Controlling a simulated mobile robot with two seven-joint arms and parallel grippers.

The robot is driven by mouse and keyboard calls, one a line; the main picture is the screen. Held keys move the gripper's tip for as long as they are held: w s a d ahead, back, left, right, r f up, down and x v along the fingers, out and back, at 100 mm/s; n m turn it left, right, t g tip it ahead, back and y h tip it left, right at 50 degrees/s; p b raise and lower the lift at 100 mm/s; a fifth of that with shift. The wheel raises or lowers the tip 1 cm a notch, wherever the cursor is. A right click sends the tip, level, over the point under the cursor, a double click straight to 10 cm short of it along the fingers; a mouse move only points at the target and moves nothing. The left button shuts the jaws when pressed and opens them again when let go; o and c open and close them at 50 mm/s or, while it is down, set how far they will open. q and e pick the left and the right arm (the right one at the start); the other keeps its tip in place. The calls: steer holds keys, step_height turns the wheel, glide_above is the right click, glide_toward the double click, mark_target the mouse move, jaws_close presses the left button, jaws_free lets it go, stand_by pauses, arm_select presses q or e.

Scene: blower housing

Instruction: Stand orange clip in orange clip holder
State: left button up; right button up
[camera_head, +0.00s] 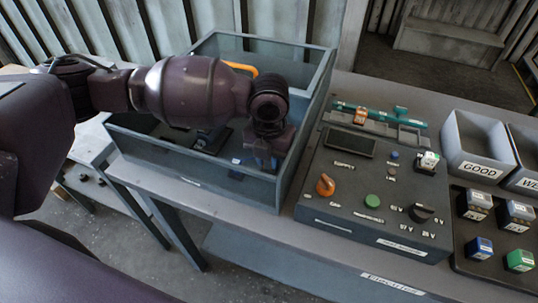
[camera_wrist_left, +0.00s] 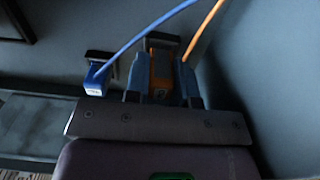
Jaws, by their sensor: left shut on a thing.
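My left gripper (camera_head: 262,160) reaches down inside the grey open-topped bin (camera_head: 190,175). In the left wrist view its two fingers (camera_wrist_left: 163,88) are shut on the orange clip (camera_wrist_left: 161,72), which sits between them. An orange cable (camera_wrist_left: 205,32) runs up and to the right beside the clip. A dark bracket-like piece (camera_wrist_left: 162,39) shows just behind the clip; I cannot tell whether it is the orange clip holder or whether the clip touches it. In the head view the clip is hidden by my gripper. My right gripper is not in view.
A blue clip (camera_wrist_left: 95,80) with a blue cable (camera_wrist_left: 150,32) stands left of the gripper by another dark bracket (camera_wrist_left: 98,58). The bin walls are close around the gripper. A control console (camera_head: 350,215) and a "GOOD" bin (camera_head: 480,170) stand to the right.

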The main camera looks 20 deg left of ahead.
arm_select(q)
steer(key=shift+f, duration=0.15)
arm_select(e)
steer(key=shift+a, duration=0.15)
arm_select(q)
steer(key=shift+f, duration=0.5)
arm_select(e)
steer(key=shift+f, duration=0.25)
arm_select(q)
steer(key=o, duration=0.8)
step_height(320, 180, up, 10)
steer(key=shift+f+p, duration=0.15)
steer(key=shift+p, duration=0.4)
steer(key=shift+r, duration=0.55)
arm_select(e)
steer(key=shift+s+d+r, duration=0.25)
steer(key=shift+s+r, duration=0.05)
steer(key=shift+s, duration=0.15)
